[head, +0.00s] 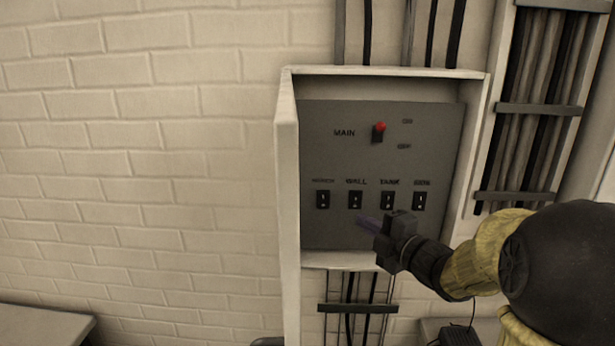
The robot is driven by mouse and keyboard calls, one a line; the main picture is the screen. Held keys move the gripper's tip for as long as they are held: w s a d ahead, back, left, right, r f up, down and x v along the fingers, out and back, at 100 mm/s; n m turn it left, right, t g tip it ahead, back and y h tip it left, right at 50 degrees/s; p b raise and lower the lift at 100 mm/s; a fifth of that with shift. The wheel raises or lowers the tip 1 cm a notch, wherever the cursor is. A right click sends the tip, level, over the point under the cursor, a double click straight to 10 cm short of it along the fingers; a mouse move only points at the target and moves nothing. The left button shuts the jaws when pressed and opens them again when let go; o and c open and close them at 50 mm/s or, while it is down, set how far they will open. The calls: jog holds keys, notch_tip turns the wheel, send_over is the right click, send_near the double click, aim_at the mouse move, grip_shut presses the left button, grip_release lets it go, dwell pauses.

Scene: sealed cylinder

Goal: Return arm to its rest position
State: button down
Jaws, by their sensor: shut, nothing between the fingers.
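My gripper (366,222) is shut and empty. It is in front of the lower part of a grey switch panel (335,267), below the row of small switches; I cannot tell whether its tips touch the panel. My yellow and black arm reaches in from the lower right. The main switch (379,132) has a red-tipped lever that points up toward the ON label. The small switches below it, such as the WALL switch (355,199), show in a row.
The panel sits in a pale open box (287,180) whose left side juts out. Bundled cables (540,90) run up the right wall. A brick wall (150,170) fills the left. A grey surface (40,328) stands at lower left. Space left of the box looks clear.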

jog(key=s+d+f+m+g+h, duration=0.1)
jog(key=s+f+m+g+h, duration=0.25)
jog(key=f+m, duration=0.35)
jog(key=s+d+f+m+g+h, duration=0.1)
jog(key=s+f+m+g+h, duration=0.1)
jog(key=f+m+h, duration=0.45)
jog(key=s+a+f+m+g+y, duration=0.1)
jog(key=s+a+f+m+g, duration=0.1)
jog(key=s, duration=0.5)
jog(key=s+a+f+m+g, duration=0.2)
jog(key=s+f+m+g, duration=0.3)
jog(key=s+f+m, duration=0.1)
jog(key=shift+s+a+m+y, duration=0.4)
jog(key=shift+s+m, duration=0.05)
jog(key=shift+s, duration=0.55)
jog(key=shift+w+d+g, duration=0.1)
jog(key=shift+g, duration=0.15)
